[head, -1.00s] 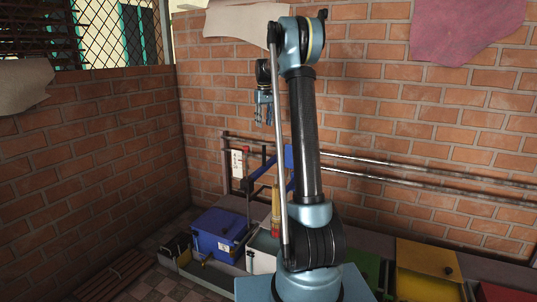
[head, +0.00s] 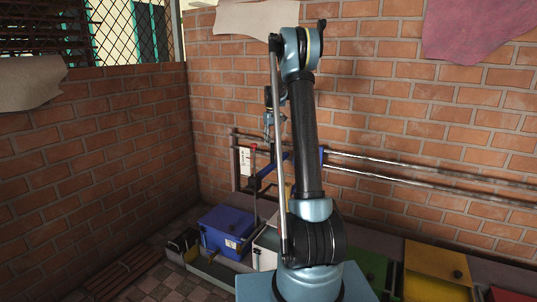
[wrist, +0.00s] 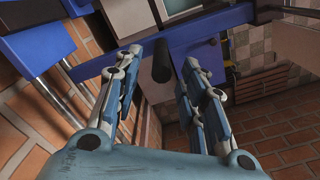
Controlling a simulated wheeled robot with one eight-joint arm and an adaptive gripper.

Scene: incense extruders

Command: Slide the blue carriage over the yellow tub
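The blue carriage (head: 287,156) is on the wall rails, well left of the yellow tub and partly hidden behind my arm. In the wrist view its blue beam (wrist: 205,28) crosses the top, with a black round handle (wrist: 160,63) pointing towards me. My gripper (head: 272,138) is near the carriage in the head view. In the wrist view my gripper (wrist: 157,65) is open, with one finger on each side of the handle and gaps showing. The yellow tub (head: 437,268) stands at the lower right, below the rails.
Two metal rails (head: 400,168) run along the brick wall to the right. Below stand a blue tub (head: 222,230), a white tub (head: 265,250), a green tub (head: 372,268) and a red one (head: 510,294). A red-topped black post (head: 253,160) stands left of the carriage.

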